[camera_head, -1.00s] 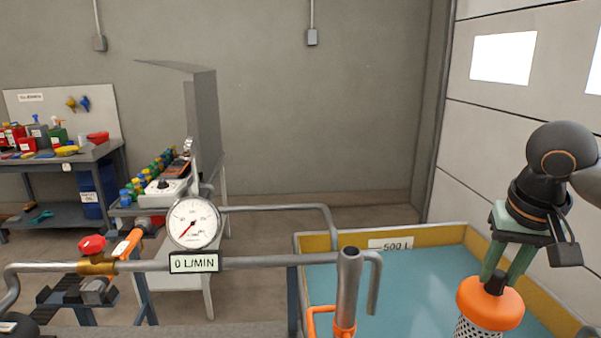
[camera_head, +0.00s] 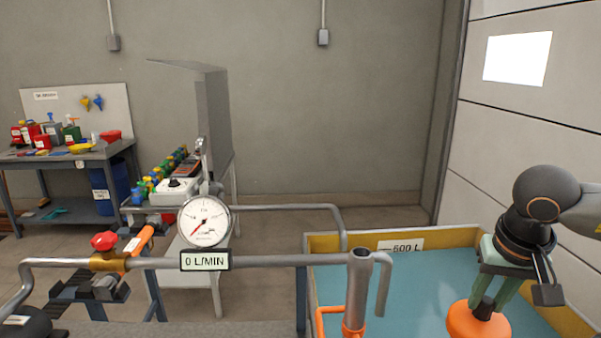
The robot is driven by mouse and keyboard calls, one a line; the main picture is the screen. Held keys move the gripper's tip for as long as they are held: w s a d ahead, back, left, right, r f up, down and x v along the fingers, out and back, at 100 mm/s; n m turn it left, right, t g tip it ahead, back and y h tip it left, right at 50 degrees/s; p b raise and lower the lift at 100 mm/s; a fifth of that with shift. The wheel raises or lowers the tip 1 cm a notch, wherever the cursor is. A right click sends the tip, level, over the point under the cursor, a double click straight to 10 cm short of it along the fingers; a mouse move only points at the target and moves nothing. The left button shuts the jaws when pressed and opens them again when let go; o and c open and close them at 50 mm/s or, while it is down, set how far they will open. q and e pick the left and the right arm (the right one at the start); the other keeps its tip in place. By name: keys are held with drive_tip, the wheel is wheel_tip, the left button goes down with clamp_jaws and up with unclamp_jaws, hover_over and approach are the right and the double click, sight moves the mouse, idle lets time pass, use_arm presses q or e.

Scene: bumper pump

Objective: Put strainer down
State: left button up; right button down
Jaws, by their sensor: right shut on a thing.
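The strainer (camera_head: 478,322) shows its orange cap at the bottom right of the head view. Its perforated body is below the picture's edge. My right gripper (camera_head: 486,303) has green fingers pointing down, shut on the dark knob at the strainer's top. The strainer appears over the water tank (camera_head: 345,242); whether it touches anything below is out of view. My left gripper is not in view.
A grey pipe with a pressure gauge (camera_head: 204,221) and a "0 L/MIN" display (camera_head: 206,260) crosses the front. An upright pipe with an orange fitting (camera_head: 354,330) stands at the tank's near side. A workbench (camera_head: 75,155) stands far left.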

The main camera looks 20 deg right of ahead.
drive_tip(key=w+a+f+n, duration=0.1)
drive_tip(key=a+f+n, duration=0.1)
drive_tip(key=a+f, duration=0.2)
drive_tip(key=w+a+f+n+y, duration=0.1)
drive_tip(key=w+a+f+n, duration=0.1)
drive_tip(key=a, duration=0.9)
drive_tip(key=w+a+f+n+y, duration=0.1)
drive_tip(key=a+f+n, duration=0.2)
drive_tip(key=a+f, duration=0.3)
drive_tip(key=shift+w+a+f+n+t, duration=0.25)
drive_tip(key=shift+w+a+n+t, duration=0.05)
drive_tip(key=shift+a, duration=0.65)
drive_tip(key=shift+f, duration=0.1)
